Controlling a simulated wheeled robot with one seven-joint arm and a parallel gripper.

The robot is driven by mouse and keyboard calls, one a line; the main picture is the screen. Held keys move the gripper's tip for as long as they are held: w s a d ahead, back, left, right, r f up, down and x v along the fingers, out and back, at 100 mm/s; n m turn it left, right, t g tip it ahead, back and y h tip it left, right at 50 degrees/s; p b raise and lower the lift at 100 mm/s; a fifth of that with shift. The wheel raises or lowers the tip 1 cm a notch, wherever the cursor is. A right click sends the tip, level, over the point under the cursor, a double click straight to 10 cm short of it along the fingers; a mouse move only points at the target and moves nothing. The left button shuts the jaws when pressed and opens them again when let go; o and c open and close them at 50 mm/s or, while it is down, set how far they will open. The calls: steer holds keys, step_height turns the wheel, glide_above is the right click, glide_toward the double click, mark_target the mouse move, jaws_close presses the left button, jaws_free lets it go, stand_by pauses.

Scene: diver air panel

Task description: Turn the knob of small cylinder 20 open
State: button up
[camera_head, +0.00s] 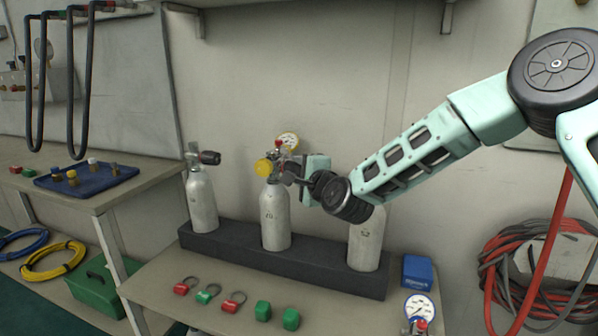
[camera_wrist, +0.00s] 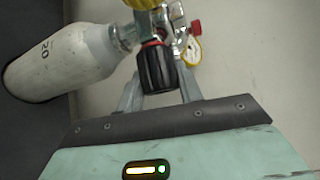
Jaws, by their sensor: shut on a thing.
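Small cylinder 20 (camera_head: 274,218) is the middle of three white cylinders in the head view and stands upright. In the wrist view it (camera_wrist: 60,65) lies across the upper left, with the number 20 on its side. Its black ribbed knob (camera_wrist: 157,68) points toward my wrist camera. My gripper (camera_wrist: 160,84) is shut on this knob, with one finger on each side. In the head view my gripper (camera_head: 297,173) reaches the valve from the right and partly hides the knob. A yellow cap and a small gauge (camera_head: 288,140) sit on the same valve.
A cylinder with a dark knob (camera_head: 201,200) stands left; another (camera_head: 366,240), partly behind my arm, stands right. All stand in a dark rack (camera_head: 330,272). Red and green clips, green blocks (camera_head: 291,319), a blue box (camera_head: 417,271) and a gauge (camera_head: 419,308) lie in front.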

steer(key=shift+f+b, duration=0.2)
steer(key=shift+b, duration=0.4)
steer(key=b, duration=0.2)
steer(key=n+t+b, duration=0.1)
steer(key=b, duration=0.1)
steer(key=shift+f+t+y, duration=0.3)
steer(key=n+t+y+b, duration=0.1)
steer(key=n+t+b, duration=0.1)
steer(key=b, duration=0.5)
steer(key=shift+n+y+b, duration=0.35)
steer(key=shift+n+y, duration=0.05)
steer(key=shift+n, duration=0.4)
steer(key=n+y+b, duration=0.2)
steer(key=n+b, duration=0.1)
steer(key=b, duration=0.2)
steer(key=shift+n+t+y+b, duration=0.3)
steer(key=shift+t+b, duration=0.1)
steer(key=n+y+b, duration=0.1)
steer(key=n, duration=0.1)
steer(key=n+y+b, duration=0.2)
steer(key=shift+r+b, duration=0.3)
steer(key=shift+r, duration=0.15)
steer(key=o, duration=1)
